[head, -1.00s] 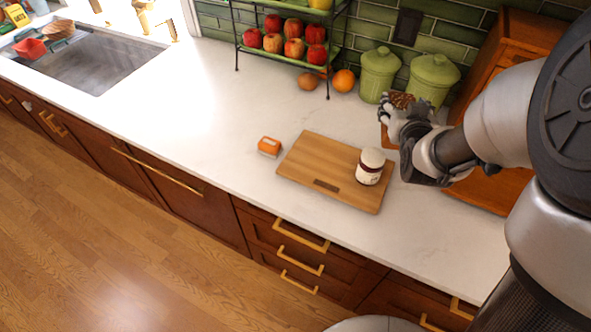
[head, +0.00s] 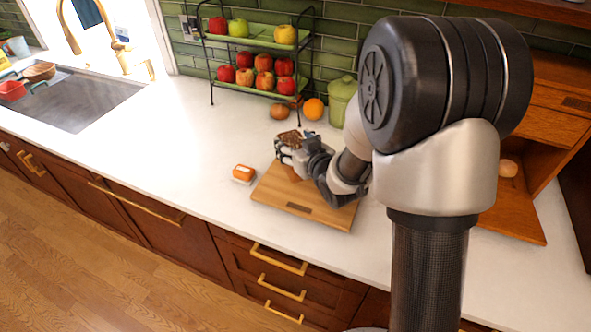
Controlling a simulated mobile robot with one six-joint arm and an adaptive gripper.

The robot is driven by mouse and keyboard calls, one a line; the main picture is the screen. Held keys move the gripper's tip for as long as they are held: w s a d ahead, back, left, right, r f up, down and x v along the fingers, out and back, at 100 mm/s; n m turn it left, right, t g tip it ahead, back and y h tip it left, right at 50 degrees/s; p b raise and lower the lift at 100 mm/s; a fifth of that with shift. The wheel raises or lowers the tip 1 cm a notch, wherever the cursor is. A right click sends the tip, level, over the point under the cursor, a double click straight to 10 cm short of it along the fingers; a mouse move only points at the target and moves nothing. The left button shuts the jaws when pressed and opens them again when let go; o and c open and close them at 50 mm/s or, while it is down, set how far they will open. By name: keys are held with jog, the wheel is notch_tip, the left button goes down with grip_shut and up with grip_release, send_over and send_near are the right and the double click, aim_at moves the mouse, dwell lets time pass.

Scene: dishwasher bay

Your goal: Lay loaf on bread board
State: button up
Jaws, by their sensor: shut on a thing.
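My gripper (head: 291,150) is shut on a brown loaf (head: 288,136), whose dark, rough top shows above the fingers. The fingers hide much of the loaf. The wooden bread board (head: 297,206) lies flat on the white counter, with a dark slot near its front edge. My gripper and the loaf appear over the back left part of the board. I cannot tell whether the loaf touches it. My arm covers the board's back right part.
An orange block on a small white dish (head: 243,173) stands just left of the board. Behind are a fruit rack (head: 262,88), an orange (head: 313,109) and a green canister (head: 341,100). An open wooden bread bin (head: 530,215) holding a bun (head: 508,168) stands right.

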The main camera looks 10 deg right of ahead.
jog(key=shift+f+b, duration=0.85)
jog(key=shift+f, duration=2.65)
jog(key=shift+f, duration=0.1)
jog(key=o, duration=0.8)
jog(key=shift+f, duration=0.15)
jog(key=o, duration=0.5)
